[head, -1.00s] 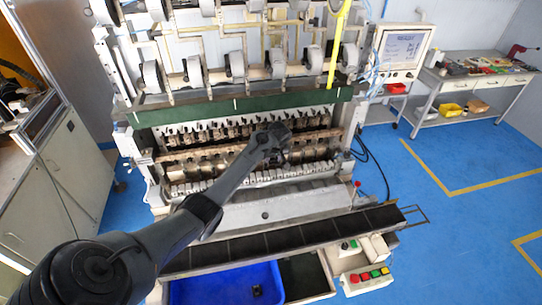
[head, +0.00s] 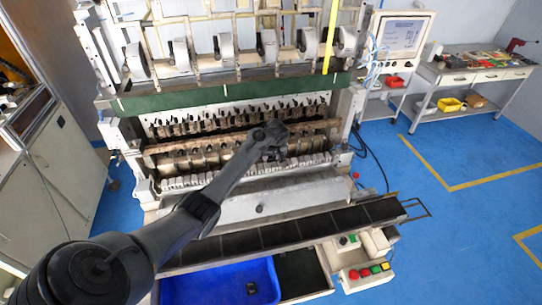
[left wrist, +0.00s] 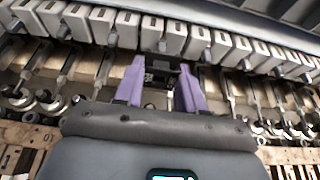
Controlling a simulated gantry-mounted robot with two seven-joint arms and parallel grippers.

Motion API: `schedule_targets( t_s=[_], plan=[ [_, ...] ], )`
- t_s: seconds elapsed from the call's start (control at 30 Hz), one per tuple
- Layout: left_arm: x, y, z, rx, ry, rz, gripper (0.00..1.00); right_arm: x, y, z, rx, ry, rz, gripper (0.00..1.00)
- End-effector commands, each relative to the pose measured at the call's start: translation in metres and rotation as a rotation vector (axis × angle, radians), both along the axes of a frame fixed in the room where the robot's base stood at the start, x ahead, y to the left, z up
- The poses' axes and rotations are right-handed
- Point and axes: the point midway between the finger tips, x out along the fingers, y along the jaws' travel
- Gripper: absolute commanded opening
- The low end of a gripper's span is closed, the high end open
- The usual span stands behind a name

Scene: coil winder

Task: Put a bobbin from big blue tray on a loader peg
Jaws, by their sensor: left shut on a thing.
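My left gripper (head: 276,154) is over the front rows of the coil winder, above its line of white blocks (head: 240,172). In the left wrist view, its two purple fingers (left wrist: 160,88) are closed on a small dark object, seemingly a bobbin (left wrist: 160,72). The white blocks (left wrist: 225,48) lie just beyond the fingertips; I cannot tell whether the bobbin touches a loader peg. The big blue tray (head: 205,287) is at the bottom of the head view, with another dark bobbin (head: 251,288) in it. My right gripper is not in view.
A long black segmented rail (head: 290,232) lies between the winder and the tray. A dark green tray (head: 300,272) and a button box (head: 366,274) stand right of the blue tray. Metal spindles (left wrist: 262,100) crowd around the gripper in the wrist view.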

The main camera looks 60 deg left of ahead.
Motion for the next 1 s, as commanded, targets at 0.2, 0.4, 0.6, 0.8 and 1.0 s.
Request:
schedule_targets(
  t_s=[0.2, 0.4, 0.6, 0.8, 1.0],
  plan=[
    [0.0001, 0.0003, -0.0021, 0.001, 0.0, 0.0, 0.11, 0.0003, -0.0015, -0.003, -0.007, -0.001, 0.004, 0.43],
    [0.0001, 0.0002, -0.0021, 0.0, 0.0, 0.0, 0.11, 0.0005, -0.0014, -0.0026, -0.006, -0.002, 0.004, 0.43],
    [-0.0001, 0.0001, -0.0021, 0.0, 0.0, 0.0, 0.11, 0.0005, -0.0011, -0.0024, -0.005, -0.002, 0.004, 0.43],
    [-0.0002, -0.0003, -0.0018, 0.0, 0.0, 0.0, 0.11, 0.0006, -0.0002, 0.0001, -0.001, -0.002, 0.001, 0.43],
    [-0.0004, -0.001, -0.0015, 0.0, 0.001, 0.0, 0.11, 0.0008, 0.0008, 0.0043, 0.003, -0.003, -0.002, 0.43]
  ],
)
